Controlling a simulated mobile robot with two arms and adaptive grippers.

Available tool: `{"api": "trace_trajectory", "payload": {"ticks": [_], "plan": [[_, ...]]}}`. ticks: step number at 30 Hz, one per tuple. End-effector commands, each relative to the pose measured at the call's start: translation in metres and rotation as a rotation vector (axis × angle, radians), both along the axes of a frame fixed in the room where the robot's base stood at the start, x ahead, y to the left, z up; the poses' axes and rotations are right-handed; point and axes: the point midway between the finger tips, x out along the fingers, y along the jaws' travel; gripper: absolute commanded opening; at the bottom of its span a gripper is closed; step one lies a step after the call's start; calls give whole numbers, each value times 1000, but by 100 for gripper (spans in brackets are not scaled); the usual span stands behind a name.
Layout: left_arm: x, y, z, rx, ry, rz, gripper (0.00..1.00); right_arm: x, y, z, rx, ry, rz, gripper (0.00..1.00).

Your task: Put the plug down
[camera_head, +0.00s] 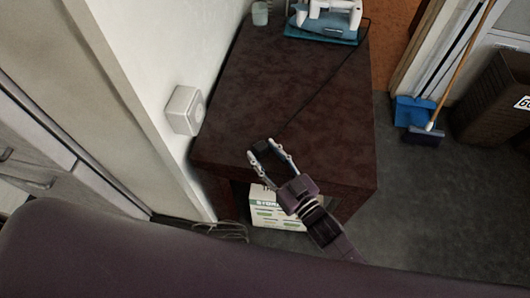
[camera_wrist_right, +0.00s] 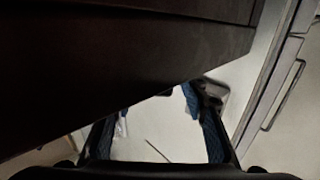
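A small dark plug (camera_head: 263,142) appears near the front edge of the dark wooden table, between the fingertips of my right gripper (camera_head: 262,150). A thin black cord (camera_head: 318,96) runs from near it back to the iron. My right gripper's fingers are spread apart, and I cannot tell whether either touches the plug. In the right wrist view my right gripper (camera_wrist_right: 155,112) also has its fingers apart, below the dark table edge; I cannot make out the plug there. My left gripper is not in view.
The dark table (camera_head: 300,60) has clear room on top. A blue-and-white iron (camera_head: 325,22) and a cup (camera_head: 260,13) stand at its back. A white wall socket (camera_head: 185,109) is left of the table. A box (camera_head: 277,212) sits under it.

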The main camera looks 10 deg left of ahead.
Motion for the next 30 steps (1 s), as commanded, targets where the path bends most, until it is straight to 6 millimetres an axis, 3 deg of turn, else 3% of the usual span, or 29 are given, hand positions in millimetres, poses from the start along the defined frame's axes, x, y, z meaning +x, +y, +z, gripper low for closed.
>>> {"api": "trace_trajectory", "payload": {"ticks": [8, 13, 24, 30], "plan": [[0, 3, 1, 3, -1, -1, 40, 0, 0, 1, 1, 1, 0, 43], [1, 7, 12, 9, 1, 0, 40, 0, 0, 17, 2, -1, 0, 43], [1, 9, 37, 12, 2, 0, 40, -59, -59, 13, -3, 4, -1, 43], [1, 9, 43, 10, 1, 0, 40, -79, -79, 13, -1, 2, -1, 43]]}}
